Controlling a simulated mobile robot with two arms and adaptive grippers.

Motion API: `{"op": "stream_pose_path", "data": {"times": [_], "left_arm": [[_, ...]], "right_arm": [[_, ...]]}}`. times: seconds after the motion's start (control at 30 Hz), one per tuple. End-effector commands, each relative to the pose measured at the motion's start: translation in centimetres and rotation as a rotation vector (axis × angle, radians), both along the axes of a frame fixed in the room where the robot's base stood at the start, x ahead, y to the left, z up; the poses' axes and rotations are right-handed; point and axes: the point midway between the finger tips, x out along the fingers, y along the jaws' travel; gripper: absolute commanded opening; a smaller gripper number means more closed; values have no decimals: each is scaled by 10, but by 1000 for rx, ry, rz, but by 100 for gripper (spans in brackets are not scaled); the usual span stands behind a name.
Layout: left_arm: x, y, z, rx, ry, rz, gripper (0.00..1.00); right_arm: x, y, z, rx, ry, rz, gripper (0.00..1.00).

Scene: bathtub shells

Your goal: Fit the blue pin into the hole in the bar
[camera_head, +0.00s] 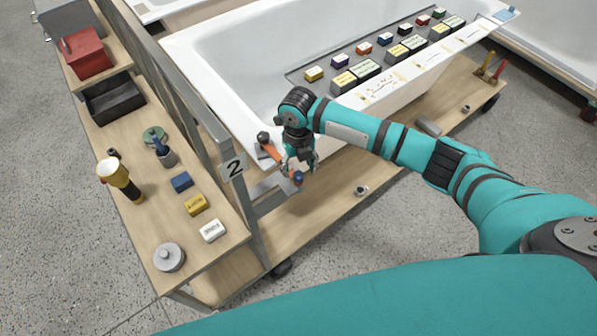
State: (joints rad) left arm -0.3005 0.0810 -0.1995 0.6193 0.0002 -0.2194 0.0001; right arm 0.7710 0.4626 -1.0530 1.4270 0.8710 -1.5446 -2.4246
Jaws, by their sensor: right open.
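My right gripper (301,166) points down beside the near left corner of the white bathtub shell and is open. A small blue piece, which looks like the blue pin (298,178), is right at its fingertips, at the lower end of an orange bar (270,151). The bar slants down from a dark round knob (263,138) by the tub's rim, and the fingers partly hide it. I cannot make out the hole, or whether the pin sits in it or only in front of it. My left gripper is not in view.
A wooden side shelf (215,255) at left holds a yellow-topped flashlight, a red box, a dark tray and several small blocks. A grey metal post with a "2" sign (233,168) stands close left of the gripper.

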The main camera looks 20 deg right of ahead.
Motion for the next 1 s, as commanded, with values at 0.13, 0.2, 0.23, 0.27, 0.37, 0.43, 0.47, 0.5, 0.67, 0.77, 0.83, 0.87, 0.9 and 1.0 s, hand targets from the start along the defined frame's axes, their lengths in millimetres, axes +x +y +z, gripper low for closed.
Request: {"op": "stream_pose_path", "data": {"times": [0.13,0.2,0.23,0.27,0.37,0.43,0.47,0.5,0.67,0.77,0.83,0.87,0.9,1.0], "left_arm": [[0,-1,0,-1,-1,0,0],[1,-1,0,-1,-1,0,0],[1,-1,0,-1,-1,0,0],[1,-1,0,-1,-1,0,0],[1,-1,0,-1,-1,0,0],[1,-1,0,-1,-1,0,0],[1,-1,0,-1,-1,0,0],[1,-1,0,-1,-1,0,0],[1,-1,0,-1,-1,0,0],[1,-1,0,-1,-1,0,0],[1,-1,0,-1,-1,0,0],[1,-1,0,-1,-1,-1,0],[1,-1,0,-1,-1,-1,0],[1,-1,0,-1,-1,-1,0]], "right_arm": [[1,0,34,0,-4,1,55],[1,-1,47,-1,-4,0,55],[1,0,52,-1,-3,0,55],[1,0,56,0,-3,0,55],[1,0,68,-1,-2,0,55],[0,0,73,-1,-1,0,55],[0,-1,74,-1,0,-1,55],[0,-1,75,-1,1,-1,55],[0,-1,76,-1,1,-1,55],[0,-1,76,-1,1,-1,55],[0,-1,76,-1,1,-1,55],[0,0,76,-1,1,-1,55],[0,0,76,-1,1,-1,55],[0,0,76,-1,0,-1,55]]}}
